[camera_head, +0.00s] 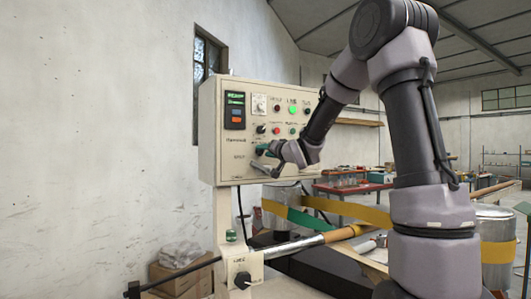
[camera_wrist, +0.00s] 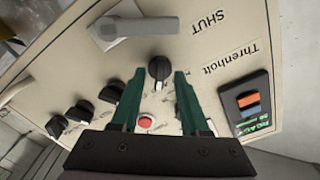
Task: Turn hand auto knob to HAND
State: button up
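A black rotary knob (camera_wrist: 159,68) on the cream control panel (camera_head: 225,97) sits between my fingertips in the wrist view. Its label is too small to read, so I cannot confirm that it is the hand auto knob. My gripper (camera_wrist: 158,74) has two green fingers, spread apart on either side of this knob, with a small gap showing on each side. In the head view my gripper (camera_head: 265,150) is at the lower middle of the panel, and it and my arm hide part of the panel.
A grey lever handle (camera_wrist: 140,28) marked SHUT is close beyond the fingertips. Several other black knobs (camera_wrist: 112,92) and a red button (camera_wrist: 146,122) surround the fingers. A display unit (camera_head: 235,110) is at the panel's left. A bar (camera_head: 295,245) runs below.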

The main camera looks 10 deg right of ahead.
grip_shut()
jog(key=shift+n, duration=0.3)
jog(key=n, duration=0.6)
jog(key=shift+n, duration=0.3)
jog(key=n, duration=0.6)
jog(key=shift+n, duration=0.4)
jog(key=shift+o, duration=0.3)
grip_release()
